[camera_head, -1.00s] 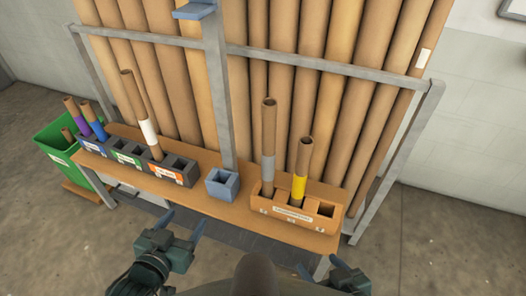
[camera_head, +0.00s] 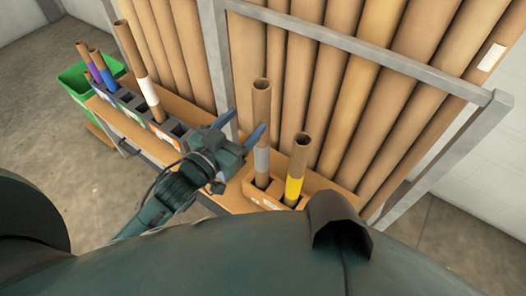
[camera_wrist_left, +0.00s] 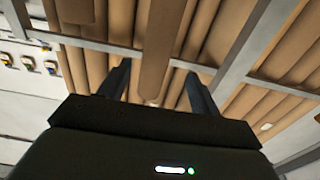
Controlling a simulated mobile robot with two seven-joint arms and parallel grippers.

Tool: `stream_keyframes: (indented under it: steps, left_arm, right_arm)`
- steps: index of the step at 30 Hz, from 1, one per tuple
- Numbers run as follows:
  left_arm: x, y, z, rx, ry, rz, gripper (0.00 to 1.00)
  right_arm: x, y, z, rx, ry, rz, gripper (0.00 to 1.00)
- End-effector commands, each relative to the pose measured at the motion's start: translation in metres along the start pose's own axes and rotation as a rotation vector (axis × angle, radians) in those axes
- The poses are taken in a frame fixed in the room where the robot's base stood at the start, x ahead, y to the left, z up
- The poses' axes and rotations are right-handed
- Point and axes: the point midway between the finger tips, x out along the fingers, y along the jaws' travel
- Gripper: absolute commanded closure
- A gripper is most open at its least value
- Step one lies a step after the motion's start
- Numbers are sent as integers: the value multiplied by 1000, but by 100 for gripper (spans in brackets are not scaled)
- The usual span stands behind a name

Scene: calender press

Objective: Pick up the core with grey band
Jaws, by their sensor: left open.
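The core with the grey band (camera_head: 262,158) stands upright in the orange-brown holder (camera_head: 262,203) on the bench, left of a core with a yellow band (camera_head: 296,170). My left gripper (camera_head: 241,127) is open, just left of the grey-banded core in the head view, its fingers pointing toward the rack. In the left wrist view my open fingers (camera_wrist_left: 158,75) flank a brown tube (camera_wrist_left: 160,45); I cannot tell whether it is the grey-banded core. No grip on it shows. My right gripper is not in view.
Long brown tubes (camera_head: 350,95) lean in a grey metal rack (camera_head: 350,45) behind the bench. Cores with white (camera_head: 148,92), blue (camera_head: 108,78) and purple (camera_head: 92,72) bands stand left in grey holders. A green bin (camera_head: 75,85) stands at the far left.

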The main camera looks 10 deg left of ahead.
Motion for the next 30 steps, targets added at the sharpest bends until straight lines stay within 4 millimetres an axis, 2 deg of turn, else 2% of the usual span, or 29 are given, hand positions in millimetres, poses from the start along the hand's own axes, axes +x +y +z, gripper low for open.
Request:
stream_keyframes:
  steps: [3, 11, 19, 28, 30]
  left_arm:
    - [20, 0, -1, 0, 2, 0, 36]
    - [40, 2, 1, -1, 0, 0, 36]
    - [78, 6, 5, 1, 1, -1, 36]
    - [84, 6, 6, 0, -1, 0, 36]
    - [84, 6, 6, 0, -1, 0, 40]
  right_arm:
    - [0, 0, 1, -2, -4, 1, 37]
    - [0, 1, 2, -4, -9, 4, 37]
    - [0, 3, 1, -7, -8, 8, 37]
    - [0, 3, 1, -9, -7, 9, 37]
    - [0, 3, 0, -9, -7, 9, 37]
